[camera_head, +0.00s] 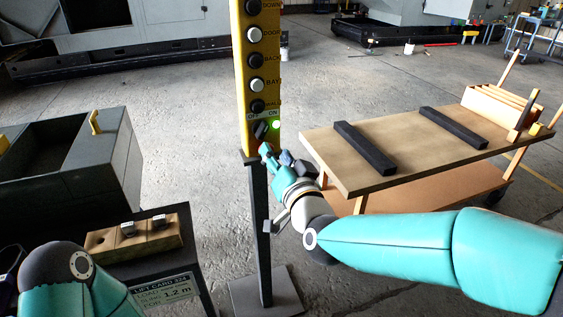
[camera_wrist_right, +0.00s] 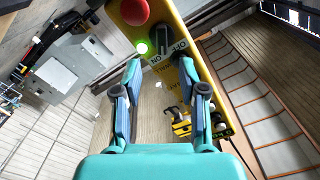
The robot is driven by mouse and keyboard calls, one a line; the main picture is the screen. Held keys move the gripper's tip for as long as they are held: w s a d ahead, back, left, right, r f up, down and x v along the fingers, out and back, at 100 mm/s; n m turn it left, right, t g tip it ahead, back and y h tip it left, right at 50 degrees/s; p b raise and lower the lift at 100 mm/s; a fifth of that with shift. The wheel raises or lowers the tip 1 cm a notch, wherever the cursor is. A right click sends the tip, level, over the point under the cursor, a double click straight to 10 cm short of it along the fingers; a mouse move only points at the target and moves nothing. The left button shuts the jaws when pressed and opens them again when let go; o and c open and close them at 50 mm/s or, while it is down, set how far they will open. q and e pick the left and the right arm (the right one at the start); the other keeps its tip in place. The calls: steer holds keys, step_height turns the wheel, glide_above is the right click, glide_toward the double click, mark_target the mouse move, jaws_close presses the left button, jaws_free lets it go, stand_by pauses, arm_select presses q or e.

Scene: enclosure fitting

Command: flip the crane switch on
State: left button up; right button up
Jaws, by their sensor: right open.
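The crane switch, a dark rotary knob (camera_head: 261,130), sits low on the yellow pendant panel (camera_head: 244,75) between the OFF and ON labels. The knob leans toward the ON side, and a green lamp (camera_head: 276,125) beside it is lit. In the right wrist view the knob (camera_wrist_right: 162,40) lies ahead of the fingertips, with the lit lamp (camera_wrist_right: 142,47) on its left. My right gripper (camera_head: 275,154) is open just below the knob. Its fingers (camera_wrist_right: 161,64) are apart with nothing between them, and I see no contact with the knob. My left arm shows at lower left; its gripper is out of view.
A black post (camera_head: 260,220) carries the panel. A wooden cart (camera_head: 400,150) with dark bars stands right. A grey bin (camera_head: 110,160) and a wooden block (camera_head: 105,240) are left. A red button (camera_wrist_right: 133,10) is near the knob.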

steer(key=shift+v, duration=1.2)
steer(key=shift+d, duration=0.1)
